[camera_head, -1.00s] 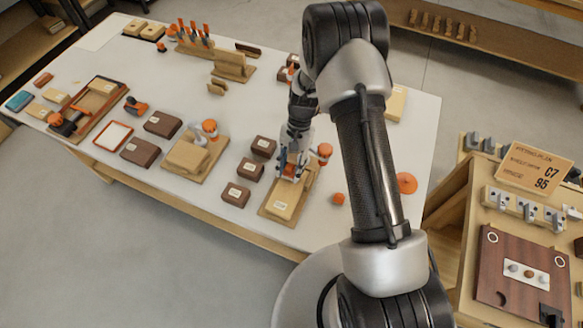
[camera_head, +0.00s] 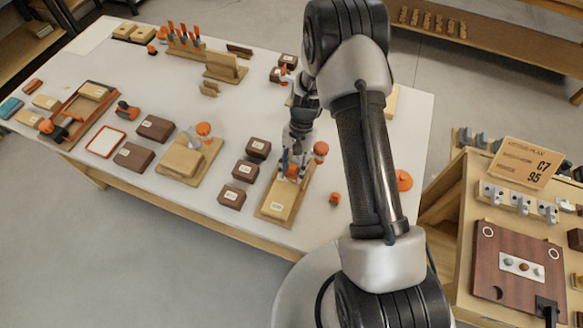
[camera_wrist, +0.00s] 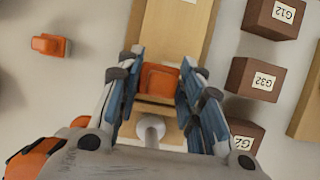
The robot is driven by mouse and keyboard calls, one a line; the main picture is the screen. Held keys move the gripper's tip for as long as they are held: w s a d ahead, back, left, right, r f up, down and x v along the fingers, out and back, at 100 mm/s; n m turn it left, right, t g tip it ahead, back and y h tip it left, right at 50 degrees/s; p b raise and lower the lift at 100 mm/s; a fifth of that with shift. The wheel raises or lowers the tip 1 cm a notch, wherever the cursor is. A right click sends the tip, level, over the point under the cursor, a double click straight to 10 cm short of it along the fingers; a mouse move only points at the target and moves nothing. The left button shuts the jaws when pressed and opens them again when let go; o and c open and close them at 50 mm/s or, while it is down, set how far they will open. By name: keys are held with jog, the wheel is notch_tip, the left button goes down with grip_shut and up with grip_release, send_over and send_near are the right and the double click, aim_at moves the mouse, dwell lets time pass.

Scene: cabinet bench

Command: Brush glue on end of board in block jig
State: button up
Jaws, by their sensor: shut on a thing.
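My gripper (camera_head: 293,172) is low over the far part of a wooden jig (camera_head: 263,213) near the table's front edge. A pale board with a label (camera_head: 278,204) lies in this jig and also shows in the wrist view (camera_wrist: 178,28). In the wrist view, my gripper's blue-padded fingers (camera_wrist: 158,92) are shut on a small orange piece (camera_wrist: 159,78). I cannot tell whether it is the brush. A pale rounded part (camera_wrist: 150,128) shows nearer the palm. The contact with the board's end is hidden. An orange knob (camera_head: 320,148) stands beside the gripper.
Several brown labelled blocks (camera_head: 245,171) sit left of the jig. A second jig (camera_head: 180,161) with an orange knob is farther left. A small orange piece (camera_head: 335,198) and an orange disc (camera_head: 403,180) lie to the right. A rack of orange-handled tools (camera_head: 187,40) stands at the back.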

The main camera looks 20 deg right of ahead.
jog(key=r, duration=0.1)
jog(key=s+p, duration=0.1)
jog(key=r, duration=0.1)
jog(key=shift+s+d+r, duration=0.15)
jog(key=shift+d+r, duration=0.2)
jog(key=shift+w+a+r+p, duration=0.15)
jog(key=shift+w+r+p, duration=0.15)
jog(key=shift+r+p, duration=0.95)
jog(key=shift+r, duration=0.4)
